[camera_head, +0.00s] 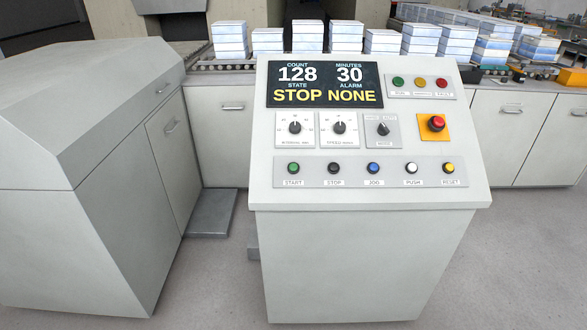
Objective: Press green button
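The control console (365,240) stands upright in the middle, with a sloped panel facing me. The green button (293,168) is at the left end of the lower button row, above a label reading START. To its right in that row are black STOP (334,168), blue JOG (373,168), white PUSH (411,167) and yellow RESET (448,167) buttons. A green indicator (398,82) sits at the upper right beside yellow and red ones. The display (325,84) reads count 128, minutes 30, state STOP, alarm NONE. Neither of my grippers is in view.
A red knob (436,123) on a yellow plate and several dials sit above the button row. A large grey cabinet (80,120) stands at left. Behind the console, a conveyor (215,66) carries stacks of white-blue boxes (308,36). The floor (520,260) at right is clear.

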